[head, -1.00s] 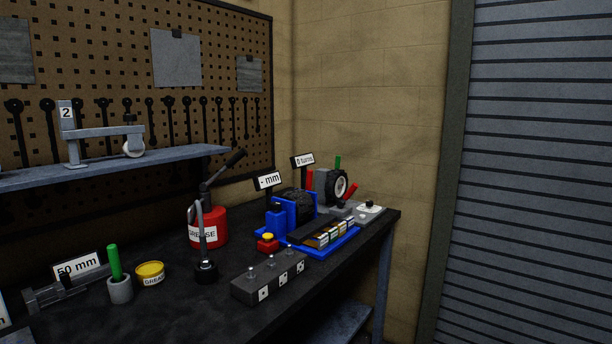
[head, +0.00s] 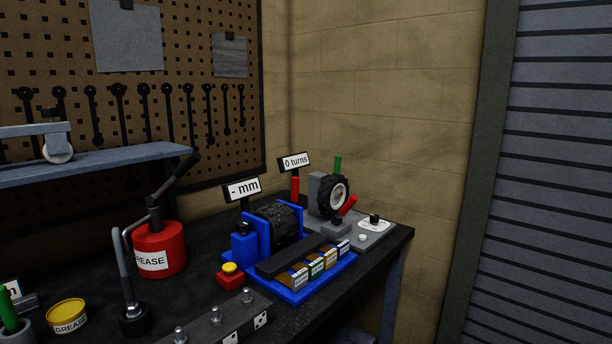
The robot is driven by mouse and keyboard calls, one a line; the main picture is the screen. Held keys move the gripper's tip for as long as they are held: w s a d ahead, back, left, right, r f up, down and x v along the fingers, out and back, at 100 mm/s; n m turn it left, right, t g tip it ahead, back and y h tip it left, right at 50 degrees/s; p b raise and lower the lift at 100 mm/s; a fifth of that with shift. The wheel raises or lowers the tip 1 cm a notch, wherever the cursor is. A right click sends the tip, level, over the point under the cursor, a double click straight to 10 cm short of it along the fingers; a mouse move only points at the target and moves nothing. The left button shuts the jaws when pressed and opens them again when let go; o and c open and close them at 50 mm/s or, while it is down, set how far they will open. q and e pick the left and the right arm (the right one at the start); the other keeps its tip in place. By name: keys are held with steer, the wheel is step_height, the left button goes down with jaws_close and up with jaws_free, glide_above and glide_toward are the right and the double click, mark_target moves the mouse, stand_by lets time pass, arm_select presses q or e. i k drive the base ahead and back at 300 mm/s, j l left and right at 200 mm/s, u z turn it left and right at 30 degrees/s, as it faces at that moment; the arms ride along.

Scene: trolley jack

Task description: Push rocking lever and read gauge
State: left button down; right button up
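A sign reading "- mm" (head: 242,189) stands behind a blue fixture (head: 245,245) that holds a black treaded tyre piece (head: 276,223). A sign reading "0 turns" (head: 294,162) stands by a grey stand with a small wheel (head: 335,196). A red handle (head: 347,206) slants up and right below the wheel. A green upright piece (head: 337,164) and a red upright piece (head: 295,188) stand near it. I cannot tell which of these is the rocking lever. Neither of my grippers is in view.
A red grease can (head: 159,248) with a pump arm, a yellow grease tin (head: 67,315), a red box with yellow button (head: 230,275) and a grey block with studs (head: 222,322) stand on the black bench (head: 185,299). A shelf (head: 90,166) overhangs at left. A shutter (head: 560,180) is at right.

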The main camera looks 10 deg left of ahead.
mark_target(295, 189)
steer(key=i+l, duration=0.2)
steer(key=i, duration=0.2)
steer(key=i+l+z, duration=0.1)
steer(key=i, duration=0.3)
steer(key=i+l, duration=0.25)
steer(key=i, duration=0.15)
